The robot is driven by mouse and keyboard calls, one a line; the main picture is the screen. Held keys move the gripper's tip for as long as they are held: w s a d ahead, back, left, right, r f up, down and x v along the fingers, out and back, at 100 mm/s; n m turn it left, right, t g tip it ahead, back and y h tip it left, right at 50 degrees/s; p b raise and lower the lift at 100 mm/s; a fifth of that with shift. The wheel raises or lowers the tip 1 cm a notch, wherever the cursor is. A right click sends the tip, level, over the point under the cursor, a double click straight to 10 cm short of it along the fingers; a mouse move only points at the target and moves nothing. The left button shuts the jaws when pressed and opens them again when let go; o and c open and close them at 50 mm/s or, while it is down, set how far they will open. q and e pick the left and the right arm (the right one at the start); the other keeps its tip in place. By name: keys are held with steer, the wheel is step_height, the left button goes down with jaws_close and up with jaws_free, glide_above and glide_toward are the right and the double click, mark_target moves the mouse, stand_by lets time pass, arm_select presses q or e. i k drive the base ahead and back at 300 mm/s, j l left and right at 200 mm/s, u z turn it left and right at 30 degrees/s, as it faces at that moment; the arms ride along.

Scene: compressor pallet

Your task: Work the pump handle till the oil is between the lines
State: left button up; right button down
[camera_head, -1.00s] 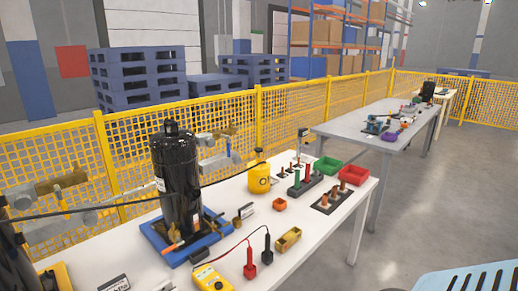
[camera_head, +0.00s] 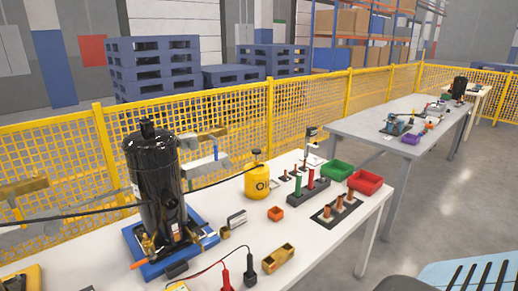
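A black upright compressor (camera_head: 158,185) stands on a blue base (camera_head: 132,241) on the white table. Grey and brass fittings (camera_head: 200,140) show behind its right side. A yellow rounded container (camera_head: 256,182) with a dark cap stands to its right. A slim post with a dark top (camera_head: 310,136) stands beyond the container. I cannot tell which thing is the pump or its handle. The oil and any level lines cannot be made out at this size. Neither of my grippers shows in the head view.
Several copper-coloured fittings (camera_head: 327,212), a green bin (camera_head: 334,170), a red bin (camera_head: 365,182) and a yellow tray (camera_head: 278,258) crowd the white table (camera_head: 358,222). Red and black probes lie at its front. A yellow mesh fence (camera_head: 310,115) runs behind; grey floor (camera_head: 440,215) is open at right.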

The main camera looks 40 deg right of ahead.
mark_target(257, 152)
steer(key=l+u, duration=0.15)
steer(key=l, duration=0.75)
steer(key=l+u, duration=0.1)
steer(key=l, duration=0.85)
steer(key=l+u, duration=0.15)
steer(key=l, duration=0.75)
steer(key=k+l+u, duration=0.15)
steer(key=l, duration=0.75)
steer(key=i+l, duration=0.05)
